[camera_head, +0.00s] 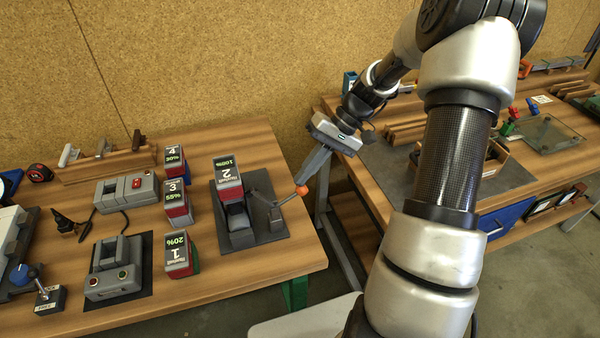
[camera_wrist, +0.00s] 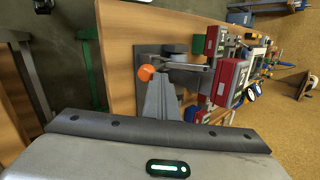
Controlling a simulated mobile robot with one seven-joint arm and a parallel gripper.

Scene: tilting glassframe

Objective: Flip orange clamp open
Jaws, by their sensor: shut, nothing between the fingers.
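The orange-tipped clamp lever (camera_head: 289,197) is on a dark base plate (camera_head: 262,235) at the right end of the left bench. Its orange knob (camera_head: 301,190) points right, towards the bench edge, and the lever is tilted slightly up. The knob also shows in the wrist view (camera_wrist: 146,73). My gripper (camera_head: 301,181) is shut and empty, pointing down, with its fingertips right at the knob. It also shows in the wrist view (camera_wrist: 160,80). I cannot tell whether the fingertips touch the knob.
Block 2 (camera_head: 227,176) stands in a holder beside the lever. Blocks 1 (camera_head: 179,254), 3 (camera_head: 178,200) and 4 (camera_head: 174,160) stand further left. A second bench (camera_head: 372,180) with a glass plate (camera_head: 546,134) is at right, across a gap.

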